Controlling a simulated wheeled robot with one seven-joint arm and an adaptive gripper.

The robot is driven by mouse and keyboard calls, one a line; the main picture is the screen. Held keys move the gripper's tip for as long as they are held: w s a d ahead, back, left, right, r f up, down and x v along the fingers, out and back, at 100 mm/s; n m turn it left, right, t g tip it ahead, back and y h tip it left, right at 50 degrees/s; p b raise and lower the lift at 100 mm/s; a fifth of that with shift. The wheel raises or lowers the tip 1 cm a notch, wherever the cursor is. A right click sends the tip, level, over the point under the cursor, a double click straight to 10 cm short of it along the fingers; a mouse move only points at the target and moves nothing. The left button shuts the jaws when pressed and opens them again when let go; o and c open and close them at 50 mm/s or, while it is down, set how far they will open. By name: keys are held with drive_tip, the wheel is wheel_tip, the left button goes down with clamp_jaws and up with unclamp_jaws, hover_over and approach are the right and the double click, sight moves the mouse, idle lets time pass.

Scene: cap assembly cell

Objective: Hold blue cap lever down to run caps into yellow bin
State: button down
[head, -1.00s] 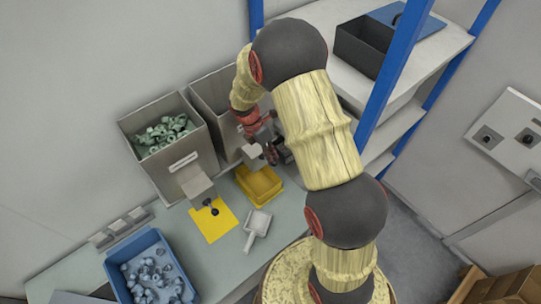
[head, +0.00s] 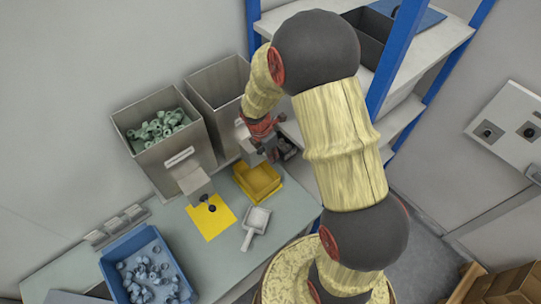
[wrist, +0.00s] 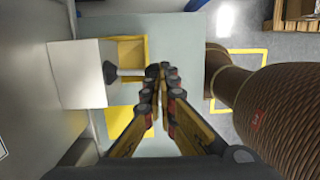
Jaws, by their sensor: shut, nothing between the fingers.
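The yellow bin (head: 262,192) sits on the counter below the right-hand hopper (head: 222,85). That hopper's chute is partly hidden by my arm in the head view. In the wrist view a pale dispenser box (wrist: 80,74) stands at the left with a dark lever knob (wrist: 109,72) on its side. My gripper (wrist: 160,72) is shut and empty, to the right of the knob and apart from it. My gripper also shows in the head view (head: 287,152), partly hidden, above and right of the yellow bin. No blue caps show in the visible part of the right hopper.
The left hopper (head: 140,112) holds green caps; its dark-knobbed lever (head: 211,208) is over a yellow mat (head: 208,226). A white scoop (head: 256,219) lies on the counter. A blue bin (head: 112,277) holds blue-grey caps. A blue-posted shelf (head: 395,65) stands close right of my arm.

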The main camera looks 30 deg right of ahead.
wheel_tip(320, 180, down, 7)
drive_tip(key=s+t+b, duration=0.2)
drive_tip(key=t+b, duration=0.1)
drive_tip(key=b, duration=0.2)
drive_tip(key=shift+s+d+r+y, duration=0.15)
drive_tip(key=shift+s+d+y, duration=0.1)
drive_tip(key=shift+y, duration=0.15)
drive_tip(key=shift+b, duration=0.3)
idle(0.3)
